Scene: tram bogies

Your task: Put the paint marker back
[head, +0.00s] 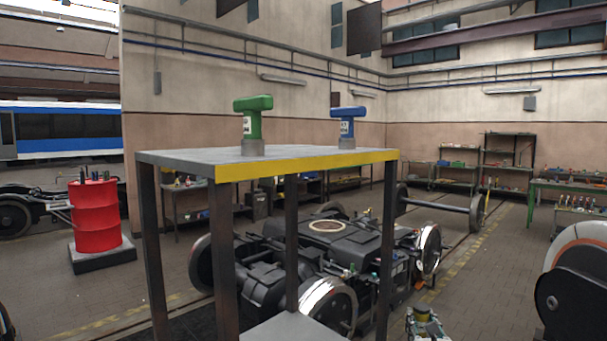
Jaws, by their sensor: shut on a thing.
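I cannot make out a paint marker in the head view. My gripper is not identifiable in this view. A small grey and greenish mechanical shape with a dark top is cut off by the bottom edge, right of centre; I cannot tell what it is. A tall stand (306,165) with a grey top and yellow front edge is close in front. On its top stand a green cordless tool (252,124) and, farther right, a blue cordless tool (347,126), both upright and apart.
A black bogie (330,245) with shiny wheels is behind the stand. A red drum (97,215) stands on a low plinth at left. A green workbench (560,187) and shelves (508,155) line the right and back. A large wheel (578,280) is at lower right. Open floor shows between.

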